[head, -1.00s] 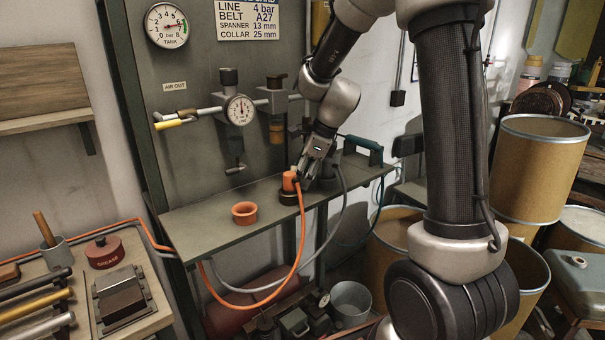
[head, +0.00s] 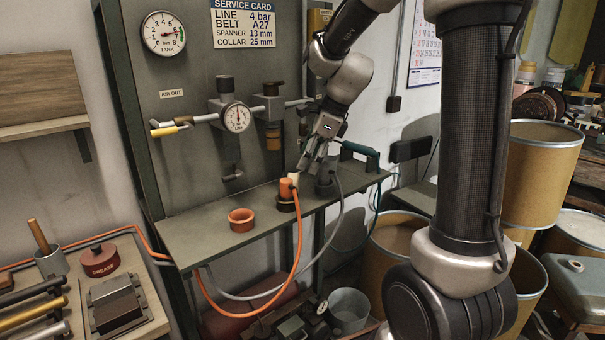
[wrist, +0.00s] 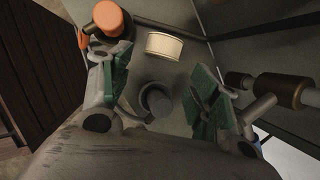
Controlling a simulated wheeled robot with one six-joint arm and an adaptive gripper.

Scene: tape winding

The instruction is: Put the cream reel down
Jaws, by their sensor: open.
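The cream reel (wrist: 164,46) sits on the grey shelf in the wrist view, beside the orange hose fitting (wrist: 110,20) and apart from my fingers. In the head view only a small pale part of the reel (head: 294,176) shows behind the orange fitting (head: 286,189). My gripper (head: 306,163) is just above the shelf there. In the wrist view my gripper (wrist: 163,88) is open, its green-padded fingers wide apart with nothing between them in contact. A dark round holder (wrist: 157,99) lies below, between the fingers.
The shelf (head: 205,240) carries an orange cup (head: 241,220) at the left and a grey hose holder (head: 325,187) at the right. An orange hose (head: 298,240) hangs over the front edge. Pipes and a gauge (head: 236,117) stand out from the back panel.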

